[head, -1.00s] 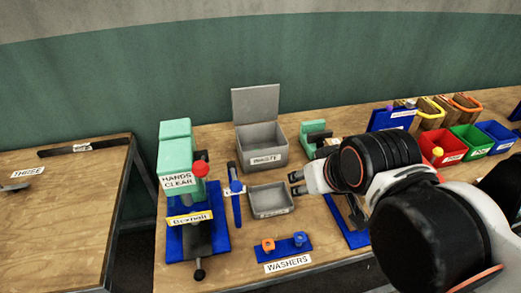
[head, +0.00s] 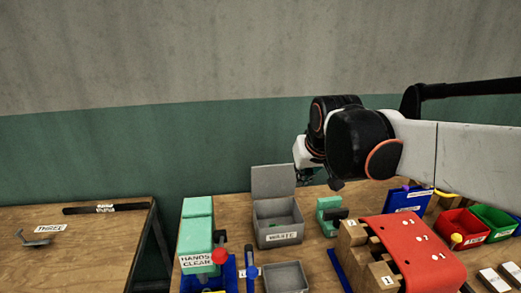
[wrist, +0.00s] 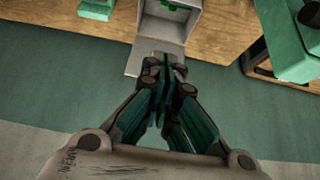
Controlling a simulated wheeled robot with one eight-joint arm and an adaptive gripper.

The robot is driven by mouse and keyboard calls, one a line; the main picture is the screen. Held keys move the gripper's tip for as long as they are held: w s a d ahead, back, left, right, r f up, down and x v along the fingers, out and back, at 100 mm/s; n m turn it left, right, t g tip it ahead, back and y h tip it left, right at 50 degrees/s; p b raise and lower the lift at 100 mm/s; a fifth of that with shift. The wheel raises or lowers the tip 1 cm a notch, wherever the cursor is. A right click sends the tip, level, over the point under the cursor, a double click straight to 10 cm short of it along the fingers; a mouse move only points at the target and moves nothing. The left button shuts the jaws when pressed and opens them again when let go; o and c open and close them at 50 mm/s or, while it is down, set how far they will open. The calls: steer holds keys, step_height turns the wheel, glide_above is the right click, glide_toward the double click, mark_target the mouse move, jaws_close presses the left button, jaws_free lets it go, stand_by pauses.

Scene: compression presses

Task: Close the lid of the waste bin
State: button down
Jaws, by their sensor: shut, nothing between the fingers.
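The grey waste bin (head: 279,234), labelled WASTE, stands on the table, with its lid (head: 273,181) raised upright at the back. In the wrist view the bin (wrist: 194,28) is at the top, with something green inside, and the lid (wrist: 140,58) stands open toward the wall. My gripper (wrist: 163,66) is shut and empty, its fingertips overlapping the lid's outer part in that view. I cannot tell whether they touch it. In the head view my arm's end is up and right of the lid, and the fingers are mostly hidden.
A green press (head: 197,230) labelled HANDS CLEAR stands left of the bin. A small grey tray (head: 285,278) is in front, and a teal fixture (head: 327,208) is close on the right. A red numbered panel (head: 415,252) stands farther right. The wall is behind.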

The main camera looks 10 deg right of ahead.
steer(key=w+p, duration=0.4)
steer(key=w, duration=1.3)
steer(key=p, duration=0.4)
glide_above(273, 178)
steer(key=w+d, duration=0.1)
steer(key=w, duration=0.4)
step_height(273, 178, down, 6)
step_height(273, 178, down, 9)
steer(key=w, duration=0.1)
steer(key=shift+w+d+r+g+b, duration=0.15)
steer(key=shift+w+g+b, duration=0.15)
steer(key=shift+g, duration=0.1)
